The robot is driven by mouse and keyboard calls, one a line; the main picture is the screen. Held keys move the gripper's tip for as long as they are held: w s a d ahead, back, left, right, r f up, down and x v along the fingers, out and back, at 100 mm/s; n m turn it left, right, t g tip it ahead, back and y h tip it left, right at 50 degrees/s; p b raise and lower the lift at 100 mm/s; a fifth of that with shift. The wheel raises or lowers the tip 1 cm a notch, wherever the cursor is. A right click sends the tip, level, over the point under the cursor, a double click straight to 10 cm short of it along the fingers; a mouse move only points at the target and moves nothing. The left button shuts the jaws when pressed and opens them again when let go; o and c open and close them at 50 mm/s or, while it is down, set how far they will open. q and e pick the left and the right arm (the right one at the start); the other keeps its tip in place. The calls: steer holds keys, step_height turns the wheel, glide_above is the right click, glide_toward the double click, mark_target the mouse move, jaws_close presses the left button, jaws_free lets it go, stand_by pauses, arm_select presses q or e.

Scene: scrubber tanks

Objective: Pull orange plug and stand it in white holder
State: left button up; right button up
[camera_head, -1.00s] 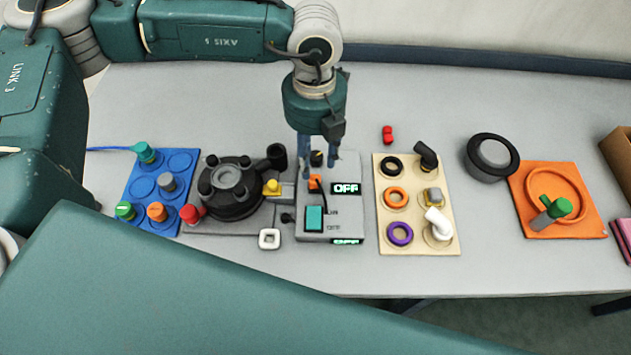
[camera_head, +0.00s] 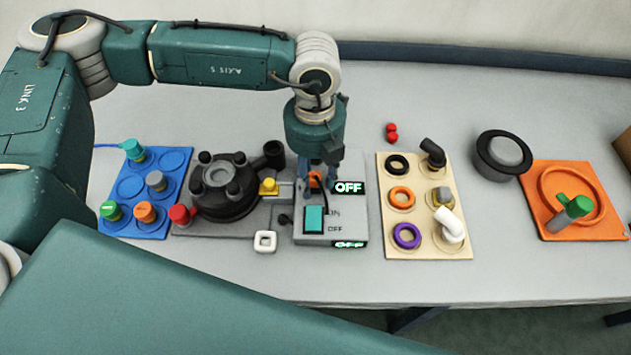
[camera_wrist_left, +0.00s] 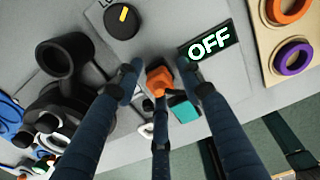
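The orange plug (camera_head: 316,180) sits in the grey control box (camera_head: 344,215), left of its upper OFF display. The fingers are apart, with visible gaps on both sides of the plug. In the head view my left gripper (camera_head: 320,192) points down over the box and partly hides the plug. The white holder (camera_head: 265,242), a small square ring, lies on the table left of the box and looks empty. My right gripper is not in view.
A black round fixture (camera_head: 222,190) with a yellow knob (camera_head: 268,186) stands close left of the box. A teal switch (camera_head: 314,219) is in front of the plug. A beige board (camera_head: 420,245) with rings and pipe elbows is to the right. Table around the holder's front is clear.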

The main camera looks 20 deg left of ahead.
mark_target(315, 176)
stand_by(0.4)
arm_select(q)
steer(key=shift+b, duration=0.4)
steer(key=shift+b, duration=0.4)
stand_by(0.4)
jaws_close()
steer(key=o, duration=0.6)
jaws_free()
steer(key=shift+r, duration=0.1)
step_height(315, 176, up, 12)
